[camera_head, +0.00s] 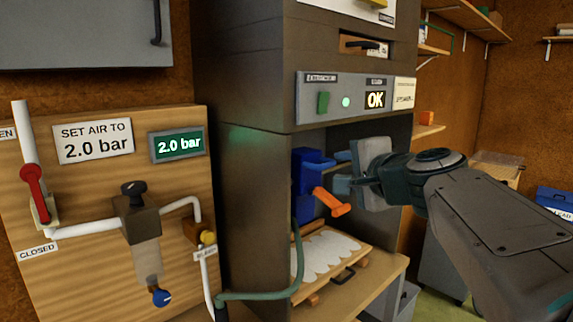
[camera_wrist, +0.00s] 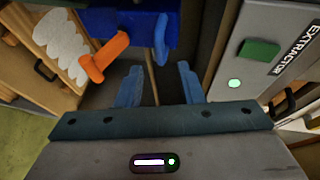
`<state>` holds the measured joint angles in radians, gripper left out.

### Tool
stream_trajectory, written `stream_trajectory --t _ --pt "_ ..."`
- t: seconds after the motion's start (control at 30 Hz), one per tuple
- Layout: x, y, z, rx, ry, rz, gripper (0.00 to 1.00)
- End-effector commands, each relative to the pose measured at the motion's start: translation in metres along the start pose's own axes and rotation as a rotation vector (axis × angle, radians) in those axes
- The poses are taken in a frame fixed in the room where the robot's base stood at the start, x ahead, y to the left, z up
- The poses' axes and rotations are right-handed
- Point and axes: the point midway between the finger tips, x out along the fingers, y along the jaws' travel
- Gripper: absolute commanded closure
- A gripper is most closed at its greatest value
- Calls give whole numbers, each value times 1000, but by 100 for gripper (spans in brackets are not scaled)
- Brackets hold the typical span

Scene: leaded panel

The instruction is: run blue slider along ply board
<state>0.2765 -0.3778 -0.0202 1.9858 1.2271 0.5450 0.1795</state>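The blue slider (camera_head: 304,172) is a blue body with an orange handle (camera_head: 332,203), inside the open bay of the dark cabinet. It also shows at the top of the wrist view, as a blue body (camera_wrist: 135,20) with the orange handle (camera_wrist: 104,57). A pale wooden board (camera_head: 367,246), perhaps the ply board, lies below it under a white scalloped sheet (camera_head: 325,254). My gripper (camera_head: 338,170) is open, its blue-grey fingers right of the slider. In the wrist view the gripper (camera_wrist: 159,80) has nothing between its fingers; contact with the slider is not clear.
A wooden air panel (camera_head: 95,172) at left reads 2.0 bar, with a red-handled valve (camera_head: 34,190). A green hose (camera_head: 262,295) runs to the bay's left side.

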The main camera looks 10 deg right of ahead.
Motion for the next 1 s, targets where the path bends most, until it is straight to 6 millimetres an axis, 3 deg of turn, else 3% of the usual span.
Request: stream_trajectory --t 0.2,0.4,0.6,0.87,0.9,1.0 --pt "42 0 -1 1 0 2 66" --pt "68 0 -2 0 2 2 66" --pt "80 1 -2 -1 3 2 66" --pt "81 1 -2 -1 3 1 66" --pt "81 1 -2 -1 3 1 69" --pt "81 1 -2 -1 3 1 97"
